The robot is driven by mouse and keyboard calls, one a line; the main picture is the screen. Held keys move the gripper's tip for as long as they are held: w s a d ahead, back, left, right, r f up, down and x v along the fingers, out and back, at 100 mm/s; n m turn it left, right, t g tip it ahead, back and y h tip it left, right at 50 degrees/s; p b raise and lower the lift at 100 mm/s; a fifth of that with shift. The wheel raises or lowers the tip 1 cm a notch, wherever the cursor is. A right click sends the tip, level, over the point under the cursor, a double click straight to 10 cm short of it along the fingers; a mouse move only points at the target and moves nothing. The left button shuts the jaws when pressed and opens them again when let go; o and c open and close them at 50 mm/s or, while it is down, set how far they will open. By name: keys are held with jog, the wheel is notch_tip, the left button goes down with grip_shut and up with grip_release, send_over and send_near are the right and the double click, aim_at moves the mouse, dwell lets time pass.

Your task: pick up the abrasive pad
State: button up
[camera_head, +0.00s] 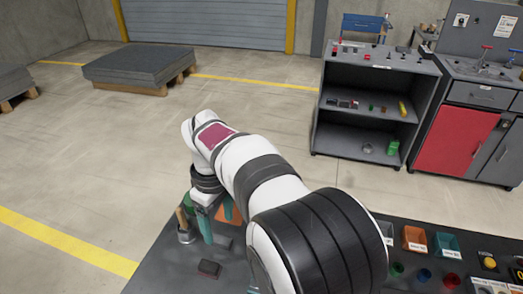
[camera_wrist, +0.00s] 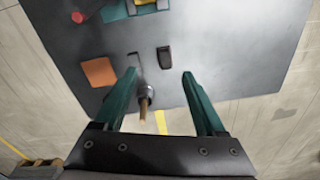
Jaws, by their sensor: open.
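A small dark block with a dull reddish top (camera_head: 209,268) lies flat on the dark bench near its front left. It looks like the abrasive pad, though its texture is too small to make out. In the wrist view the same block (camera_wrist: 164,56) lies beyond the fingertips, between their lines. My gripper (camera_head: 216,232) points down over the bench with its teal fingers apart. In the wrist view my gripper (camera_wrist: 158,75) has nothing between its fingertips, and it stands apart from the block.
A metal cup with a wooden-handled tool (camera_head: 185,232) stands beside my gripper. A flat orange square (camera_wrist: 98,72) and a thin dark bent piece (camera_wrist: 136,60) lie near the block. Coloured bins (camera_head: 415,239) line the bench at right.

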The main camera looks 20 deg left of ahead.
aim_at(208, 265)
jog(key=a+f+n, duration=0.3)
jog(key=a, duration=0.3)
jog(key=f, duration=1)
jog(key=s+d+f, duration=0.1)
jog(key=f, duration=0.4)
jog(key=shift+f, duration=0.3)
grip_shut()
